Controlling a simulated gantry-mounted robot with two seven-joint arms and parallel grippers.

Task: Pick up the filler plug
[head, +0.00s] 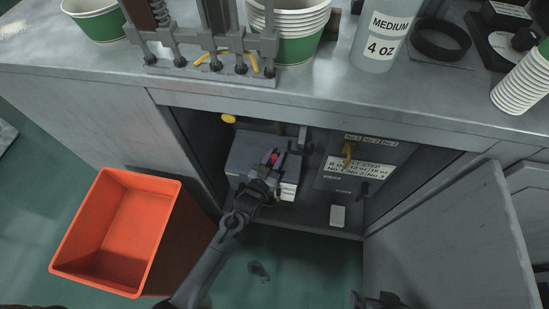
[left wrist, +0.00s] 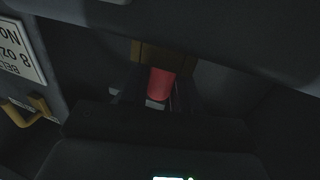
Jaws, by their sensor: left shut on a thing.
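The filler plug is a small red piece; it shows at the tip of my left gripper in the head view (head: 273,158) and at the middle of the dark left wrist view (left wrist: 160,83). My left gripper (head: 279,163) reaches into the open cabinet under the counter and is shut on the filler plug, in front of a grey box (head: 246,152). The fingers hide part of the plug, and the wrist view is too dark to show the contact clearly. A dark part of my right gripper (head: 380,300) shows at the bottom edge, its jaws unclear.
The open cabinet door (head: 450,235) stands at right. A labelled control box (head: 365,165) with a yellow handle is right of the gripper. An orange bin (head: 118,230) stands on the floor at left. The counter (head: 330,88) above holds cups and a bottle (head: 382,35).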

